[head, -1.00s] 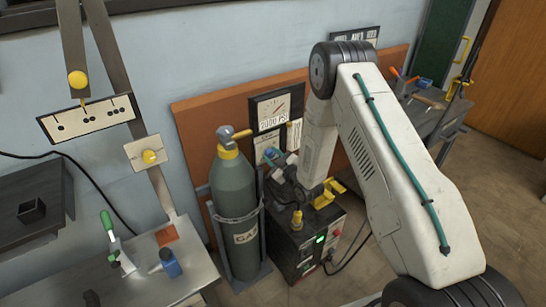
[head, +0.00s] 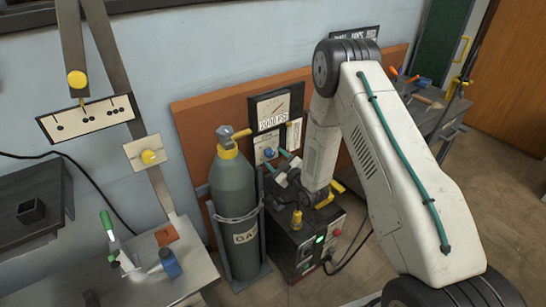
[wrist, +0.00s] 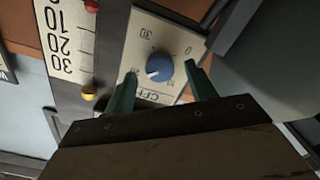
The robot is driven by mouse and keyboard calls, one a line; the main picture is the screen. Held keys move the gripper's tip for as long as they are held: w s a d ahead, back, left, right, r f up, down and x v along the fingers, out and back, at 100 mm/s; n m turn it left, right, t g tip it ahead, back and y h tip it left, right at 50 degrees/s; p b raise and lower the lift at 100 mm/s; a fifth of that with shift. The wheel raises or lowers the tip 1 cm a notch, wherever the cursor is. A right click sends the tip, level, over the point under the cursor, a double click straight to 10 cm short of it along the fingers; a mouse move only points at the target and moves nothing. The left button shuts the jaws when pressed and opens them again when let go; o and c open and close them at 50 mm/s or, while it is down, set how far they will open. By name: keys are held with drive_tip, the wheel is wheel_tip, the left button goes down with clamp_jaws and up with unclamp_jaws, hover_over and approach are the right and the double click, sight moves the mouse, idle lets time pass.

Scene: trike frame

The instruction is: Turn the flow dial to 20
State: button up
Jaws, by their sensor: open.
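The flow dial (wrist: 159,67) is a round blue knob on a pale plate (wrist: 143,32) marked with numbers and "CFH". In the wrist view, a white mark on the knob sits at its lower left, towards a number partly hidden by the left finger. My gripper (wrist: 160,70) is open, with its two green fingers on either side of the knob. I cannot tell whether they touch it. In the head view the blue dial (head: 268,153) shows below the gauge, with my gripper (head: 283,162) just right of it.
A scale (wrist: 70,40) with red and yellow markers stands beside the plate. A grey gas cylinder (head: 233,195) stands left of my gripper. A dark machine (head: 310,240) with a green light is below it. A bench (head: 170,265) with tools is at the lower left.

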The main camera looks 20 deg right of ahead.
drive_tip(key=v, duration=0.5)
drive_tip(key=shift+s+d, duration=0.15)
drive_tip(key=shift+s, duration=0.05)
drive_tip(key=shift+f, duration=0.1)
drive_tip(key=s+d+f+m+g+h, duration=0.2)
drive_tip(key=s+f+m+g+h, duration=0.15)
drive_tip(key=f+g, duration=0.45)
drive_tip(key=s+d+r+m+g+h, duration=0.2)
drive_tip(key=s+d+r+g, duration=0.1)
drive_tip(key=s, duration=0.2)
drive_tip(key=s+a+r+m+g, duration=0.2)
drive_tip(key=s+r, duration=1.4)
drive_tip(key=r, duration=0.3)
drive_tip(key=s+a+r+m+g, duration=0.2)
drive_tip(key=s+r+m, duration=0.1)
drive_tip(key=s+r, duration=1.4)
wheel_tip(320, 180, up, 3)
drive_tip(key=shift+f+g, duration=0.2)
drive_tip(key=shift+g, duration=0.2)
